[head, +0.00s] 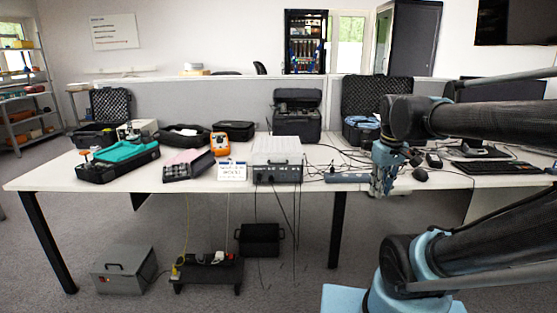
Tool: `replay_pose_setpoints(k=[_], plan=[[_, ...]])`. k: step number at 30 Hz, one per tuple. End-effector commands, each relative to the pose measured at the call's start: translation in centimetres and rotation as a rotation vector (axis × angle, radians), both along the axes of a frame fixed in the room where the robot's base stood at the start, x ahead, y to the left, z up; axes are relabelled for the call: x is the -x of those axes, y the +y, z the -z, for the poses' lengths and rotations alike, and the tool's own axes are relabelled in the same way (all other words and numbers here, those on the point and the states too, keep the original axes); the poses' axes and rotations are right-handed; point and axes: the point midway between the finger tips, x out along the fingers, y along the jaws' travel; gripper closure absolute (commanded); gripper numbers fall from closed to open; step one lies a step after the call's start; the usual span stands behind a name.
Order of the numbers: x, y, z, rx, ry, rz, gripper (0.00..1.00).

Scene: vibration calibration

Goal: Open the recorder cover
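A grey box-shaped unit (277,174) with a dark front and side handles stands near the front edge of the table, at the middle of the head view. It looks like the recorder. A pale, see-through-looking cover (277,148) is on its upper part; I cannot tell whether it is closed. My gripper (380,190) hangs fingers-down near the table's front edge, clearly to the right of the unit and apart from it. Nothing shows held in it. Its fingers are too small to tell open from shut.
A white card (232,171), an orange meter (220,143) and a compartment case (189,166) stand left of the unit. Open black cases (297,122) stand behind. A mouse (420,175) lies right.

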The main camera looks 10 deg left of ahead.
Motion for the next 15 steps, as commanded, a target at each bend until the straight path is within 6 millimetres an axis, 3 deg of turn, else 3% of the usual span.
replay_pose_setpoints(k=[1, 6, 11, 15], plan=[[-1.4, 1.5, -1.6, 0.010, 0.001, -0.076, 0.83], [-5.4, 6.3, -6.0, 0.048, 0.003, -0.326, 0.83], [-8.6, 11.9, -9.6, 0.084, 0.001, -0.561, 0.83], [-10.9, 17.6, -12.3, 0.114, -0.003, -0.766, 0.83]])
